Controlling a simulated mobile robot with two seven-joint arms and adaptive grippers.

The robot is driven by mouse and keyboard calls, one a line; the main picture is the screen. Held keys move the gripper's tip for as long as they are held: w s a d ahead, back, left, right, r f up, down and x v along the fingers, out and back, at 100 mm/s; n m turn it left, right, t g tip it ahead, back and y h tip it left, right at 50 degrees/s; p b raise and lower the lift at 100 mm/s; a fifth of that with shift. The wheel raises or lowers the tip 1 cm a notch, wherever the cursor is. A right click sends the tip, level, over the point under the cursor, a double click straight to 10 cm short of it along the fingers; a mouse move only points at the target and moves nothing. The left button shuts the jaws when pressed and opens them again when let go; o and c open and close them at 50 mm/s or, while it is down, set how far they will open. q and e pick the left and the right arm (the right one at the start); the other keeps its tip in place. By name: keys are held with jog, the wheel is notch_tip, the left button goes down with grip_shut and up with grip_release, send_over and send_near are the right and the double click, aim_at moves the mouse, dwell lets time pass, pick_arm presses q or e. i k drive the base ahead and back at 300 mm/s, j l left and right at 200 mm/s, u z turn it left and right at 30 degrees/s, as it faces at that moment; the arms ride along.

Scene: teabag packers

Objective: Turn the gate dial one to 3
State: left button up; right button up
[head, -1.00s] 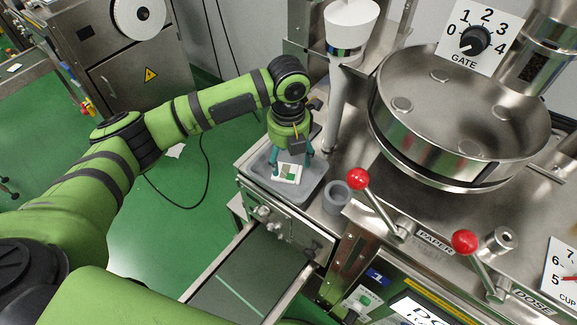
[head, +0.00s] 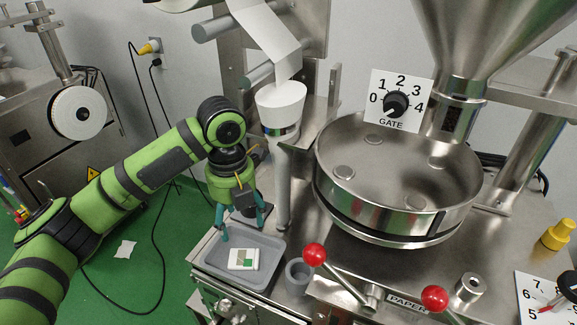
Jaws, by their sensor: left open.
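The gate dial is a black knob (head: 396,103) on a white square plate (head: 419,87) marked 0 to 4 and GATE. It stands behind the round steel pan. The knob's pale mark appears to point to the lower left, near the 0 side. My left gripper (head: 242,226) is open and empty, fingers pointing down, above the grey tray. It is well to the left of the dial and below it in the picture. My right gripper is out of view.
A white and green packet (head: 243,259) lies in the grey tray (head: 262,285). A grey cup (head: 298,277) and red-knobbed levers (head: 314,254) (head: 435,298) stand in front of the steel pan (head: 400,213). A white funnel (head: 281,104) stands between my arm and the dial.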

aim_at(395, 103)
jog(key=k+l, duration=0.5)
jog(key=k, duration=0.2)
jog(key=k+l, duration=0.5)
jog(key=k, duration=0.15)
